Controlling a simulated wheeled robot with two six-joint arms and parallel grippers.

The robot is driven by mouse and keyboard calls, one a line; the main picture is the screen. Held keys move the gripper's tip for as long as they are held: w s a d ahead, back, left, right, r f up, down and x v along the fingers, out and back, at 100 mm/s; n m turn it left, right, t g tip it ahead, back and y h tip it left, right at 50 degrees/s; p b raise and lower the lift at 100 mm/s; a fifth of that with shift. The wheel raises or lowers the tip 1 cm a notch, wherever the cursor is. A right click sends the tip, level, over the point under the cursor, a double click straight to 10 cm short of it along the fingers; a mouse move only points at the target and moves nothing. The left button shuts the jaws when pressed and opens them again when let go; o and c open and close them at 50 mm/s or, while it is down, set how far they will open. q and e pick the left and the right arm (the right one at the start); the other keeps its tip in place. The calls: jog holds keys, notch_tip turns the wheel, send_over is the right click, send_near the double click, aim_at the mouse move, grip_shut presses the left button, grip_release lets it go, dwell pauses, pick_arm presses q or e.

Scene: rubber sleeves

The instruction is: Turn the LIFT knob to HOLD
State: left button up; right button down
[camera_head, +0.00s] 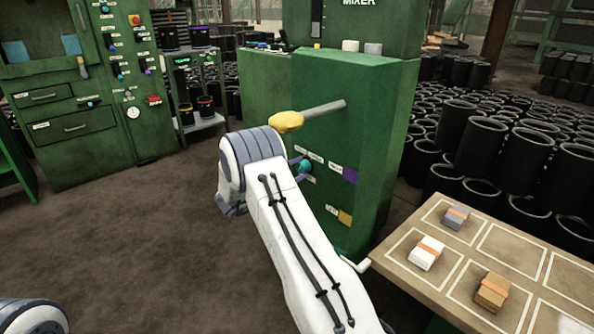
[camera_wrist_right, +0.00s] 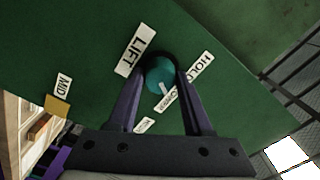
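The LIFT knob is a round teal knob (camera_head: 304,167) on the front of the green mixer cabinet (camera_head: 345,120). The right gripper (camera_head: 299,168) also shows in the head view, partly hidden by my arm. My left gripper is out of view.
A yellow-tipped lever (camera_head: 286,122) sticks out above my right arm. A table (camera_head: 400,272) with small banded blocks stands at right. Black sleeves fill the back right. Floor at left is clear.

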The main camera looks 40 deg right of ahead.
jog(key=shift+r+n+p, duration=0.15)
jog(key=shift+n+p, duration=0.45)
jog(key=shift+p, duration=0.25)
jog(key=n+p, duration=0.7)
jog(key=shift+n, duration=0.3)
jog(key=shift+a+n+p, duration=0.1)
jog(key=shift+n+p, duration=0.7)
jog(key=shift+n, duration=0.8)
jog(key=shift+f, duration=0.2)
jog(key=shift+c, duration=1.6)
grip_release()
